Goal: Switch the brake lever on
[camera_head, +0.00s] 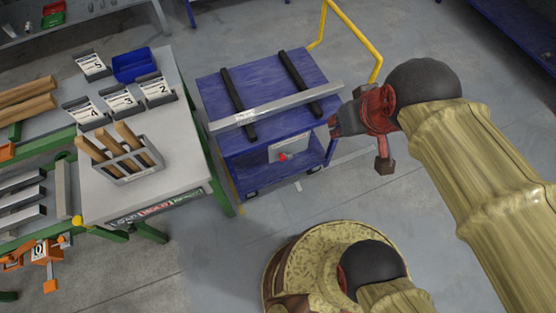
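A blue cart (222,91) with a yellow handle (350,36) stands right of the table. On its near side is a pale grey plate (295,147) with small markings too small to read. A small red knob (283,157), which looks like the brake lever's end, shows at the plate's lower edge. The lever's position cannot be told. My gripper (335,125) is dark grey, beside the cart's right edge, to the right of and above the knob in the picture. It appears apart from the knob. Whether its fingers are open or shut cannot be made out.
A long metal bar (276,107) lies across two black strips on the cart, its right end close to my gripper. The table (180,150) at left holds numbered card stands, a blue bin (134,66) and a rack (125,168) with wooden pieces. Floor below the cart is clear.

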